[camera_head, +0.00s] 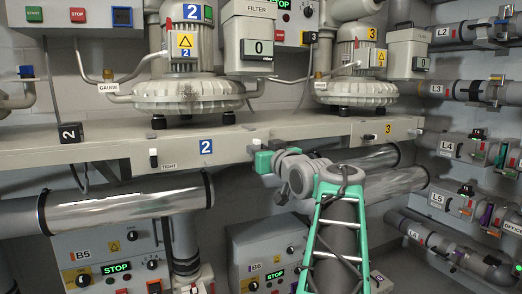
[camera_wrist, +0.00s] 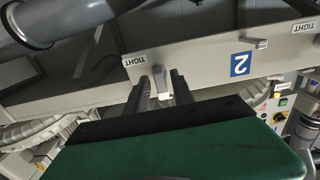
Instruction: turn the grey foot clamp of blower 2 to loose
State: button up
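Blower 2 (camera_head: 187,92) stands on the beam (camera_head: 110,150), which bears a blue 2 plate (camera_head: 206,146) on its front face. The plate also shows upside down in the wrist view (camera_wrist: 240,64). A grey clamp lever with a pale end (camera_wrist: 162,74) sits on the beam's face near a TIGHT label (camera_wrist: 134,60). My gripper (camera_wrist: 161,88) is open, its two dark fingers on either side of the lever's pale end, with gaps seen. In the head view my gripper (camera_head: 262,158) is at the beam, right of the 2 plate; its fingertips are hard to make out.
Another lever (camera_wrist: 262,43) shows beyond the 2 plate, with a TIGHT label (camera_wrist: 303,27). A black-and-white lever (camera_head: 153,157) is at the beam's left. Blower 3 (camera_head: 355,90) stands to the right. A shiny pipe (camera_head: 125,208) runs below the beam.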

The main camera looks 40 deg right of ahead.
jog(key=shift+o, duration=0.5)
jog(key=shift+r, duration=0.15)
jog(key=shift+s+a, duration=0.1)
jog(key=shift+s, duration=0.05)
jog(key=v, duration=0.7)
jog(key=shift+s, duration=0.3)
jog(key=shift+a, duration=0.1)
jog(key=w+a+f+n+g+y+p, duration=0.1)
jog(key=w+a+f+g+y+p, duration=0.2)
jog(key=a+p, duration=0.5)
jog(key=w+a+f+g+y+p, duration=0.1)
jog(key=w+a+f+g+p, duration=0.15)
jog(key=a+f+p, duration=0.55)
jog(key=s+a+f+n+g+p, duration=0.1)
jog(key=s+a+f+g+p, duration=0.2)
jog(key=s+a, duration=0.5)
jog(key=s+a+f+n+g+y+p, duration=0.1)
jog(key=s+a+f+g+p, duration=0.2)
jog(key=s+a+g, duration=0.2)
jog(key=s+a, duration=0.3)
jog(key=shift+a+f+g+p, duration=0.3)
jog(key=shift+a+f+g, duration=0.05)
jog(key=shift+a, duration=0.05)
